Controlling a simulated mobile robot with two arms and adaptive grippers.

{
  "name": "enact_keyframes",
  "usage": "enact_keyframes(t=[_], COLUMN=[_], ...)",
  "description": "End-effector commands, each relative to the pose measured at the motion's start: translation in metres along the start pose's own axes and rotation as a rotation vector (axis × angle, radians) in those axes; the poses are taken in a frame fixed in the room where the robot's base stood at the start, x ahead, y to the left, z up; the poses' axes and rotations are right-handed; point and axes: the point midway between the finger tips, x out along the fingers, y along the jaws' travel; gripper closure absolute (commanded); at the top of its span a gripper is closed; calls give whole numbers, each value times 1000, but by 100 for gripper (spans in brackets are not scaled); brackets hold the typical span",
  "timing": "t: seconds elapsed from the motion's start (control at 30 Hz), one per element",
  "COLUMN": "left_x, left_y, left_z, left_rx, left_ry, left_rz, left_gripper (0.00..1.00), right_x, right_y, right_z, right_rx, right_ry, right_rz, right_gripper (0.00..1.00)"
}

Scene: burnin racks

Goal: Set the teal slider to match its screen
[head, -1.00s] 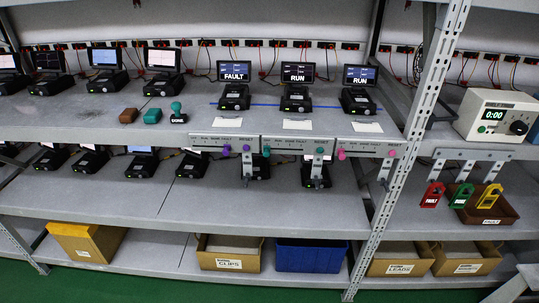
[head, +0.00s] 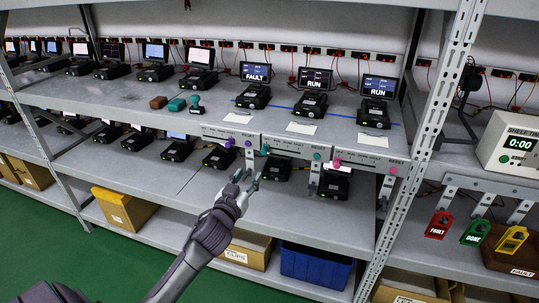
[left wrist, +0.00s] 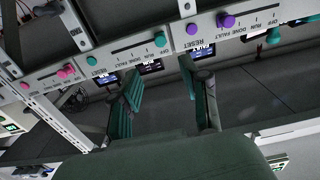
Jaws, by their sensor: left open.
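The teal slider knob (head: 265,149) is at the left, OFF end of the middle panel (head: 290,148) on the shelf's front edge. A teal RESET button (head: 317,156) is at that panel's right end. The middle screen (head: 315,78) above reads RUN. In the left wrist view, inverted, the slider knob (left wrist: 159,39) is by OFF and the RESET button (left wrist: 91,61) is at the other end. My left gripper (head: 249,179) is open and empty, a little below the slider and apart from it. Its fingers (left wrist: 162,75) show below the panel. My right gripper is out of view.
Panels with a purple slider (head: 229,142) and a pink slider (head: 337,161) flank the teal one. Brackets (head: 314,177) hang under the panels. A perforated post (head: 432,130) stands right. A blue bin (head: 315,264) sits on the bottom shelf.

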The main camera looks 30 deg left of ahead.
Motion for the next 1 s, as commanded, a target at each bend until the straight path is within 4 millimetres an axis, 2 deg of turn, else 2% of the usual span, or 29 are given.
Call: enact_keyframes(t=[0.23, 0.4, 0.53, 0.7, 1.0], left_x=[50, 86, 107, 123, 129], left_y=[0, 0, 0, 0, 1], left_z=[-3, -2, 0, 1, 2], left_rx=[2, 2, 2, 1, 2], left_ry=[0, -1, -2, -3, -3], left_rz=[-1, -2, -1, -1, 1], left_gripper=[54, 54, 54, 54, 54], right_x=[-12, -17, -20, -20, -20], right_y=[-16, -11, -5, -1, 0], right_z=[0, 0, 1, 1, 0], right_rx=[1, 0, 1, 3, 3], right_ry=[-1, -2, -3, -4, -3], right_rz=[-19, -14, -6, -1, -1], right_gripper=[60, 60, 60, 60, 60])
